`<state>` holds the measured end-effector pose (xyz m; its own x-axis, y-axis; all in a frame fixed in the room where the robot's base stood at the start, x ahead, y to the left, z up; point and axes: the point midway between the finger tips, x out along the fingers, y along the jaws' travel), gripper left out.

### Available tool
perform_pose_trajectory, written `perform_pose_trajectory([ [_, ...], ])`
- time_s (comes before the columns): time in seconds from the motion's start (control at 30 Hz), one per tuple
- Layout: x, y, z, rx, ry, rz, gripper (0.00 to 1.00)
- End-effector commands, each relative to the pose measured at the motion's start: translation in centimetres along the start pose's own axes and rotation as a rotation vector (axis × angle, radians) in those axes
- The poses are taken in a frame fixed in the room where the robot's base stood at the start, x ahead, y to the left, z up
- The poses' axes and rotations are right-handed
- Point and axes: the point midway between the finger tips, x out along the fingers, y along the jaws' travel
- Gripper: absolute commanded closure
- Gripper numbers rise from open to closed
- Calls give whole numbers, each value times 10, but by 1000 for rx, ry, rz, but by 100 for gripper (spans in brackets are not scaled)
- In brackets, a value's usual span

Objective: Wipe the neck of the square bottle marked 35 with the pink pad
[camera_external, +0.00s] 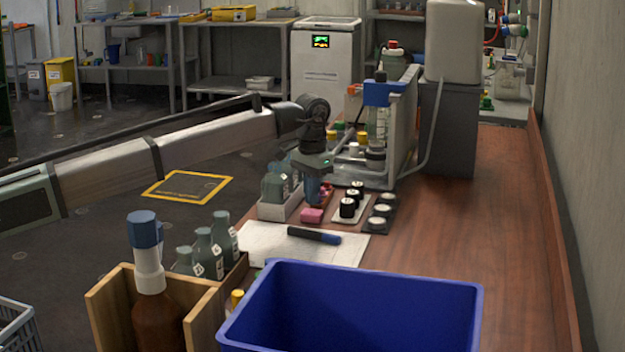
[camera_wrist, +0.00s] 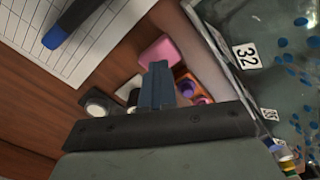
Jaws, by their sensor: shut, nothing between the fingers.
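The pink pad (camera_external: 312,215) lies on the wooden bench beside the sheet of paper; it also shows in the wrist view (camera_wrist: 159,51), just beyond my fingertips. My gripper (camera_external: 313,200) is shut and empty, pointing down just behind the pad. Its closed blue fingers (camera_wrist: 156,72) cover part of the view between pad and camera. Square grey-green bottles (camera_external: 275,187) stand in a white tray left of my gripper. In the wrist view a large bottle (camera_wrist: 285,45) at right bears the number 32. A second label (camera_wrist: 268,114) there is too small to read surely. I cannot tell which bottle is marked 35.
A blue marker (camera_external: 314,235) lies on the paper (camera_external: 270,245). Black-capped vials (camera_external: 348,207) stand right of the pad. A blue bin (camera_external: 350,320) and a wooden box (camera_external: 110,300) with a brown bottle stand in front. More square bottles (camera_external: 205,250) stand at front left.

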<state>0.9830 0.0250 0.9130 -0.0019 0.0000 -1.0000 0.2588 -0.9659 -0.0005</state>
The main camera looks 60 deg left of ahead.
Motion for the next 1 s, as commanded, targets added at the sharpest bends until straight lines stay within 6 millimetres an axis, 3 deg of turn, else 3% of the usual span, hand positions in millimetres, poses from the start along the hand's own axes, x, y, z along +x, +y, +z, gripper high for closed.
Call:
perform_pose_trajectory([
  [0.27,-2,0,0,0,1,0,100],
  [0.53,-2,0,-1,0,2,0,75],
  [0.73,-2,0,-1,0,2,0,72],
  [1.0,-2,0,-1,0,2,0,49],
])
